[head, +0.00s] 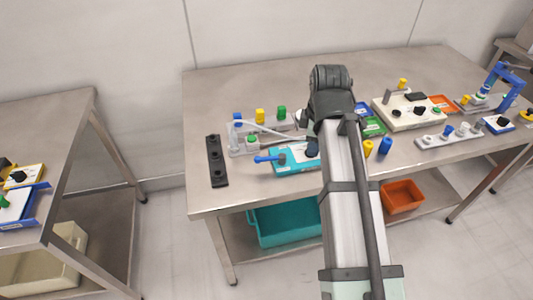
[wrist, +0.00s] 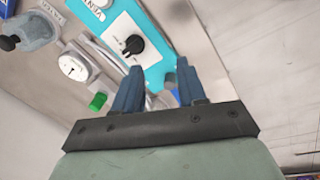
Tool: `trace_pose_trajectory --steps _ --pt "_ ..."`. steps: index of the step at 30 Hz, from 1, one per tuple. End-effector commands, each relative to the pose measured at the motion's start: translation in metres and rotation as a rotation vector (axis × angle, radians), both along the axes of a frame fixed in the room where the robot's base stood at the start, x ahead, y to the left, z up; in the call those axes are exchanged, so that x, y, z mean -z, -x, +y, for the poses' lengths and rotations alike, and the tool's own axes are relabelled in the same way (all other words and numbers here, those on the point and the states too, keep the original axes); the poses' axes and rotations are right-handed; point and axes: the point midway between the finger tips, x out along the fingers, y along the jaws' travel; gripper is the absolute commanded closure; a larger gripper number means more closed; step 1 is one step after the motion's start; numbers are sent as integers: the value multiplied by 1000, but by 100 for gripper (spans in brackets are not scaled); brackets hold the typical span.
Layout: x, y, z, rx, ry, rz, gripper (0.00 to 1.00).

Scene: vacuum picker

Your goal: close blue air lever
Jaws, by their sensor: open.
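The blue lever (head: 268,159) shows in the head view at the left end of the teal-based unit (head: 297,169), its handle pointing left. In the wrist view the teal panel (wrist: 152,70) carries a black knob (wrist: 133,45) and a "VENT" label. My gripper (wrist: 158,88) is open, its two blue-grey fingers apart, over the edge of this panel. A small grey-blue piece (wrist: 169,80) shows between the fingers; I cannot tell whether it is part of the lever or whether a finger touches it.
A round gauge (wrist: 73,67) and a green block (wrist: 97,101) are left of the fingers in the wrist view. In the head view a black strip (head: 216,160) lies on the table left of the unit. Yellow and blue pegs (head: 385,146) stand right of my arm.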

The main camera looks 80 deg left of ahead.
Motion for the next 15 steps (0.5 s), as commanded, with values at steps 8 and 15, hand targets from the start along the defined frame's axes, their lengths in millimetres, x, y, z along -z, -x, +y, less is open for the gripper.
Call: trace_pose_trajectory --steps 8,15 --pt "-48 94 22 -268 -11 -27 59" --pt "-61 123 24 -350 -15 -36 59"
